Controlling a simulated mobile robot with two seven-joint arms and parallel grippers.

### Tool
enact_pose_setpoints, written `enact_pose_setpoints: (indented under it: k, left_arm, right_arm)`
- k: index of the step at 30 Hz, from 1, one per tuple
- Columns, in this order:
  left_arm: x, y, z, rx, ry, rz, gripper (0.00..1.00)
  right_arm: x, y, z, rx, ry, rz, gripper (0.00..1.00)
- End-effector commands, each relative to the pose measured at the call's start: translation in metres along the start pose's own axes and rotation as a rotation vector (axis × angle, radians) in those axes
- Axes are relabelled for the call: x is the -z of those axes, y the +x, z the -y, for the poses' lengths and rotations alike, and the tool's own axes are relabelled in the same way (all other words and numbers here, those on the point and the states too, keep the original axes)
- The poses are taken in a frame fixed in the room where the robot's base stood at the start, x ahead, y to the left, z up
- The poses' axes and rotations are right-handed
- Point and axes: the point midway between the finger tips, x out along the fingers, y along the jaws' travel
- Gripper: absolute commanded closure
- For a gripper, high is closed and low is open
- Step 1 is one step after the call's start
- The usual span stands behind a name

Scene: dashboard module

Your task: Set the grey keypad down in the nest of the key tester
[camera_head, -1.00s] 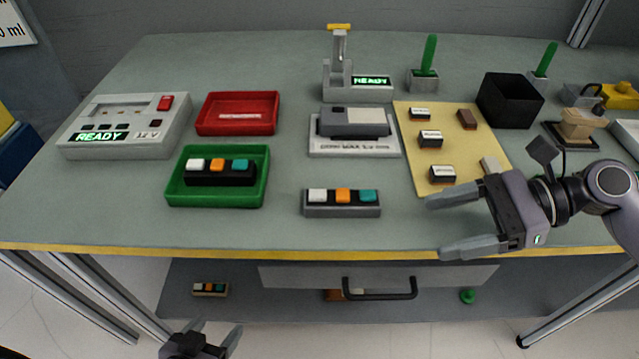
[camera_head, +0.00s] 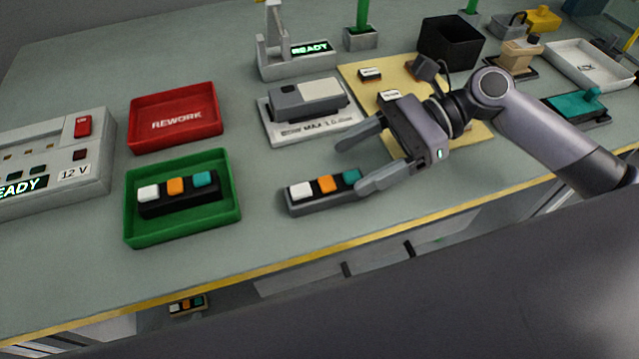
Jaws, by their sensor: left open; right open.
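The grey keypad (camera_head: 322,192), with white, orange and teal keys, lies on the bench near its front edge. My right gripper (camera_head: 353,167) is open and empty at the keypad's right end. Its lower finger overlaps the teal-key end in the picture; I cannot tell whether it touches. A grey upright stand with a READY display (camera_head: 297,57) is at the back. A grey box (camera_head: 60,160) at the left edge, partly cut off, carries a red switch, a 12 V label and a lit display. I cannot tell for sure which is the key tester. My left gripper is out of view.
A green tray (camera_head: 225,226) holds a black keypad (camera_head: 178,207). An empty red REWORK tray (camera_head: 177,142) lies behind it. A grey block on a pale base (camera_head: 300,134) sits behind the grey keypad. A yellow mat (camera_head: 354,76) and black bin (camera_head: 450,43) are further right.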

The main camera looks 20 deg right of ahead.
Motion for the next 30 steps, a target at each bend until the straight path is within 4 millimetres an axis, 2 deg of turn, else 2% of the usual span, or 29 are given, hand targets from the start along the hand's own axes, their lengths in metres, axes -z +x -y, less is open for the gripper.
enact_pose_setpoints:
  k: [12, 21, 22, 23, 27, 30]
  left_arm:
    - [0.002, -0.002, -0.001, 0.000, -0.002, 0.000, 0.31]
    - [0.002, -0.002, 0.000, 0.000, -0.002, 0.000, 0.31]
    - [0.002, -0.002, 0.000, 0.000, -0.002, 0.000, 0.31]
    - [0.002, -0.002, 0.000, 0.000, -0.002, 0.000, 0.31]
    - [0.002, -0.002, 0.000, 0.000, -0.002, 0.000, 0.31]
    - [0.002, -0.002, 0.000, 0.000, -0.001, 0.000, 0.31]
  right_arm:
    - [0.000, 0.055, -0.008, -0.001, -0.001, 0.002, 0.26]
    - [0.001, 0.062, -0.008, 0.001, -0.001, 0.000, 0.26]
    - [0.001, 0.062, -0.008, 0.001, -0.001, 0.000, 0.29]
    - [0.001, 0.062, -0.008, 0.001, -0.001, 0.000, 0.39]
    - [0.001, 0.061, -0.008, 0.001, -0.001, 0.000, 0.84]
    - [0.000, 0.061, -0.008, 0.001, -0.001, 0.000, 0.85]
